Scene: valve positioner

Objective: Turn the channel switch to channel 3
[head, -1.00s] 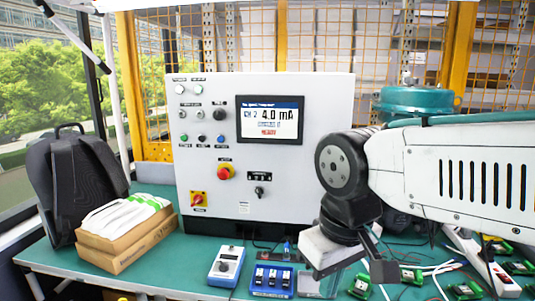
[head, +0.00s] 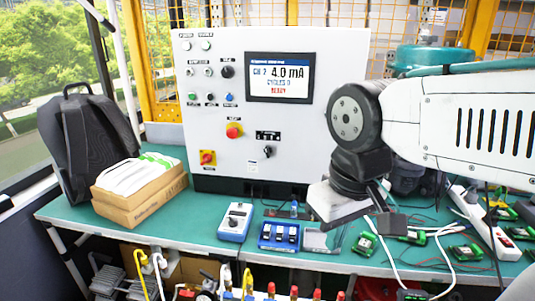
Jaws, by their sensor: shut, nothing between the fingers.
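The grey-white control panel (head: 215,120) stands upright at the back of the bench. Its screen (head: 279,77) reads CH 2 and 4.0 mA. The black rotary switch (head: 268,152), which I take for the channel switch, sits low on the panel under a small black label plate (head: 268,135); its pointer direction is too small to read. My gripper (head: 385,222) hangs at the end of my arm, right of the switch and lower in the picture, apart from it. It is shut and empty; its fingertips are only partly visible.
A red emergency button (head: 234,130) and a red-yellow switch (head: 208,158) are left of the rotary switch. A blue-white meter (head: 235,222) and a blue switch block (head: 279,236) lie on the green bench (head: 200,215). Green circuit boards and cables clutter the right.

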